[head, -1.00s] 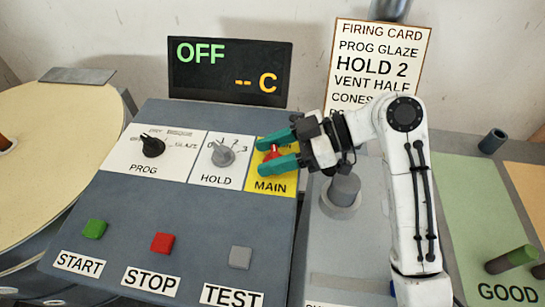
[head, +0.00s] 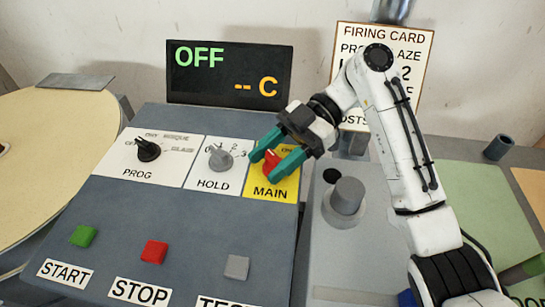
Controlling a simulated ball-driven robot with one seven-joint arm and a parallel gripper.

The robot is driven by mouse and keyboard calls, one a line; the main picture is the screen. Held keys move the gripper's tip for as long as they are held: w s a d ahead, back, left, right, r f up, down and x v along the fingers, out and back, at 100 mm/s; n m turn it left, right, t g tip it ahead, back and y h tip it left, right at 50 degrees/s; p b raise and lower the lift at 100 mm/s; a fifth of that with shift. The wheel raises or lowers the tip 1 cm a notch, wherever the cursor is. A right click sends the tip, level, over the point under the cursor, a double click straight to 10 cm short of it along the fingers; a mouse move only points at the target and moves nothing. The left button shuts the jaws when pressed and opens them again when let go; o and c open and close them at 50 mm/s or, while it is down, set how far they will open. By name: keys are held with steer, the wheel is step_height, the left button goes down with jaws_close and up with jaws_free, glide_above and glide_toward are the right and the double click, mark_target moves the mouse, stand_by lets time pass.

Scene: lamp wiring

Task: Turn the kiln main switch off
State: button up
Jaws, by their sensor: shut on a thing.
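The kiln main switch (head: 271,161) is a red knob on a yellow plate marked MAIN (head: 273,187), at the right end of the panel's upper row. My gripper (head: 266,166) has its teal fingers on either side of the red knob and is shut on it. The fingers and wrist hide part of the knob and most of the plate's position markings. The dark display (head: 229,73) above the panel reads OFF in green and "-- C" in orange.
The black PROG knob (head: 148,150) and grey HOLD knob (head: 220,157) sit left of the switch. Below are green START (head: 83,236), red STOP (head: 154,251) and grey TEST (head: 237,267) buttons. A grey cylinder (head: 345,198) stands to the right. The firing card (head: 382,38) is partly hidden by my arm.

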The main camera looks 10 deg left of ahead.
stand_by(0.3)
steer(key=o, duration=1)
steer(key=shift+c, duration=0.2)
steer(key=b+v, duration=0.1)
steer(key=v, duration=0.9)
steer(key=shift+w+d, duration=0.3)
